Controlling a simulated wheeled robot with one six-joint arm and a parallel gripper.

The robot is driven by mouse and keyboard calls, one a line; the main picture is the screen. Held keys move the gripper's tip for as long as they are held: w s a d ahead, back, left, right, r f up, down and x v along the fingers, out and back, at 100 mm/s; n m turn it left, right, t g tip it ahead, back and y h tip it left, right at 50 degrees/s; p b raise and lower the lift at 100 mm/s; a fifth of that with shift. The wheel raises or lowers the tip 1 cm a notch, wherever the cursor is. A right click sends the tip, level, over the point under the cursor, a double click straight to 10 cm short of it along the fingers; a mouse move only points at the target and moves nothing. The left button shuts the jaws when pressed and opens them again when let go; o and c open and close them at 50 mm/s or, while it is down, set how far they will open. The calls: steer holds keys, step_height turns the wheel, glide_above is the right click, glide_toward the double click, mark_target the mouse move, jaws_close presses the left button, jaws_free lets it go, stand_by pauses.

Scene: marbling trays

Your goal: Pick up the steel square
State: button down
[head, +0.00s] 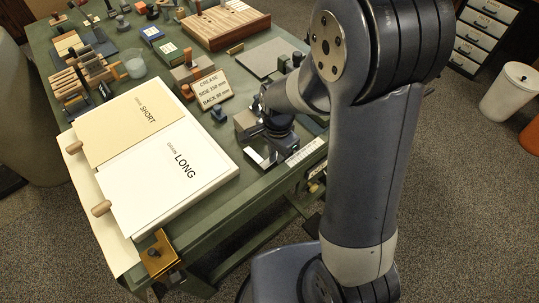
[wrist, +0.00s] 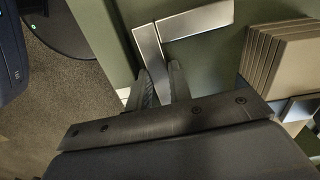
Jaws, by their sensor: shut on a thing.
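The steel square (wrist: 148,47) is a bright L-shaped piece in the wrist view, with one leg running up and right and the other running down between my fingers. My gripper (wrist: 160,88) is shut on the lower end of that leg. The square is over the green table top; I cannot tell whether it touches it.
A stack of grey-brown boards (wrist: 284,50) stands right of the gripper in the wrist view. In the head view, a crease sign (head: 211,89) and a large board marked SHORT and LONG (head: 150,205) lie to the left. Tools crowd the far end of the table (head: 248,200).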

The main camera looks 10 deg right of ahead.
steer(key=shift+r, duration=0.1)
step_height(320, 180, up, 12)
steer(key=s+p, duration=0.1)
steer(key=p, duration=0.1)
steer(key=shift+m, duration=0.3)
steer(key=f, duration=0.9)
steer(key=shift+s+d+f, duration=0.1)
steer(key=shift+d+f, duration=0.25)
steer(key=shift+f, duration=0.05)
steer(key=shift+b, duration=0.3)
